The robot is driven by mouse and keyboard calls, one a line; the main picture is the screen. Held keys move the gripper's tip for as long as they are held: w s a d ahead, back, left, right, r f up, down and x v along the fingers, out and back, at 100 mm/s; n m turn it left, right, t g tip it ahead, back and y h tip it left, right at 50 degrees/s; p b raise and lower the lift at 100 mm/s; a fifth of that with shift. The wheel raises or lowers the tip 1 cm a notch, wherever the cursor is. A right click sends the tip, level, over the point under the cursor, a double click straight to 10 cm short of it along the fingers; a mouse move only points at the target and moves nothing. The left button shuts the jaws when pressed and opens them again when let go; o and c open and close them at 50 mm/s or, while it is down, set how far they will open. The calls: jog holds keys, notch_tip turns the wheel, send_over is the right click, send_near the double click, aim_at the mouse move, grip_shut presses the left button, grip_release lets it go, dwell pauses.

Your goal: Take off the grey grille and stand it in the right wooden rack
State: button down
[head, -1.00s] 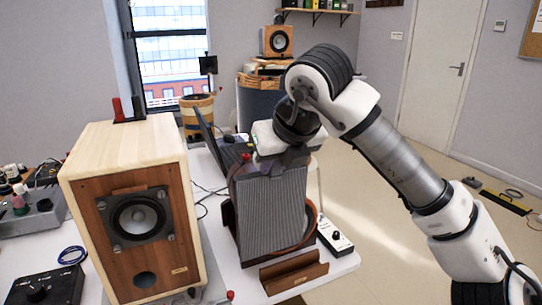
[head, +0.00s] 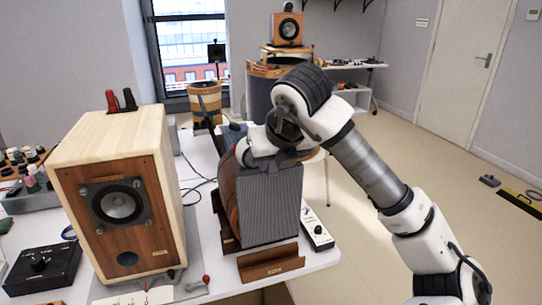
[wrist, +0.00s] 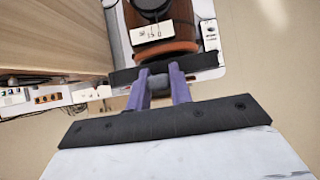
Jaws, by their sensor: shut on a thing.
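My gripper (head: 284,157) is shut on the top edge of the grey grille (head: 268,207). The grille is a ribbed panel that hangs upright below the gripper. In the wrist view my gripper (wrist: 160,80) has both purple fingers on the grille's dark edge (wrist: 125,76). I cannot tell whether the grille's lower edge touches anything.
A round reddish-brown thing (head: 227,190) stands close behind the grille; a white card shows in the wrist view (wrist: 152,32). A white control strip (head: 317,230) lies right of the grille. A black box (head: 42,268) lies at front left.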

aim_at(273, 189)
jog(key=shift+w+d+f, duration=0.1)
jog(key=shift+d+f, duration=0.05)
jog(key=shift+f, duration=0.05)
jog(key=shift+f+b, duration=1.3)
jog(key=shift+f, duration=1)
jog(key=shift+f+b, duration=0.8)
jog(key=shift+b, duration=0.9)
